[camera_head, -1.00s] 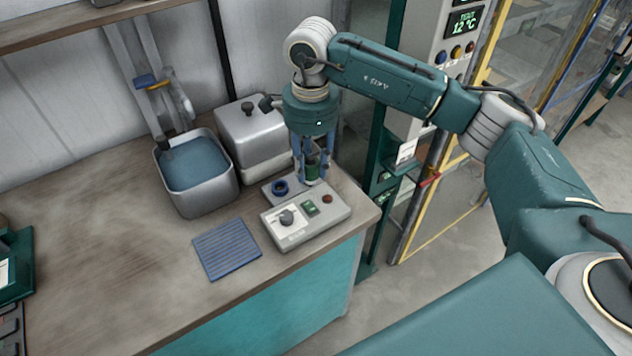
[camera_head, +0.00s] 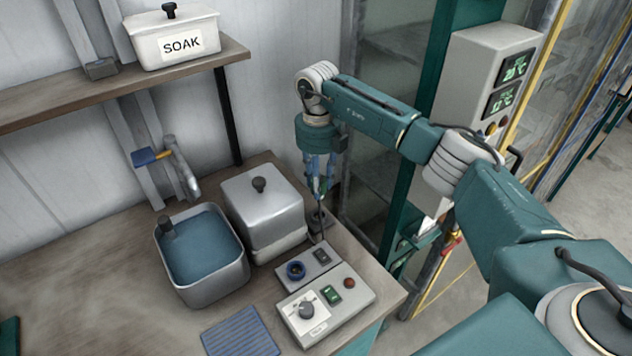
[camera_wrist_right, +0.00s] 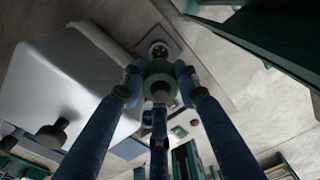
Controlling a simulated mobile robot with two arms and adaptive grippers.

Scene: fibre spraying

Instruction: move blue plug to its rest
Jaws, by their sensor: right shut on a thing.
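My right gripper (camera_head: 318,192) hangs pointing down at the bench's back right, beyond the control box. Its blue fingers are shut on a green round plug (camera_wrist_right: 160,80), which shows between them in the wrist view. A dark round holder (camera_head: 319,222) stands under the gripper. In the wrist view a round socket (camera_wrist_right: 158,49) on a grey plate lies beyond the green plug. My left gripper is out of view.
The control box (camera_head: 328,305) has a knob and buttons. A lidded metal box (camera_head: 264,208) stands close left of the gripper. A water basin (camera_head: 203,255), a blue ribbed mat (camera_head: 240,333) and a shelf with a SOAK box (camera_head: 175,40) are further left.

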